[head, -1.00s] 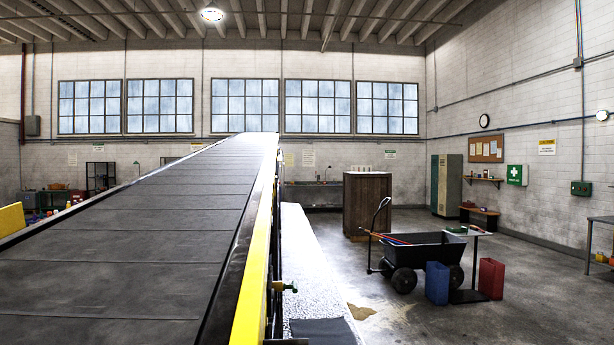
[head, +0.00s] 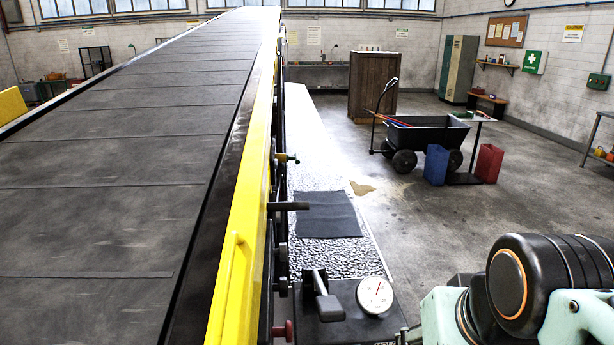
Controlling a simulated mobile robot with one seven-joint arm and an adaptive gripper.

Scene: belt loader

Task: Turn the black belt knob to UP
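The belt loader's long dark belt (head: 130,150) rises away from me, with a yellow side rail (head: 248,215) on its right. A dark control box (head: 345,325) sits at the bottom, right of the rail. A grey-black handle (head: 325,300) stands on it beside a round white gauge (head: 376,296). I cannot tell whether this handle is the belt knob, and no UP marking is readable. A red knob (head: 288,329) is at the box's left. Part of my arm shows at the lower right; my gripper is not in view.
A textured walkway (head: 370,262) with a dark mat (head: 328,214) runs beyond the box. A black bar (head: 288,206) and a brass fitting (head: 286,158) stick out from the rail. A black cart (head: 425,135), blue can (head: 436,166) and red can (head: 488,163) stand on the floor.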

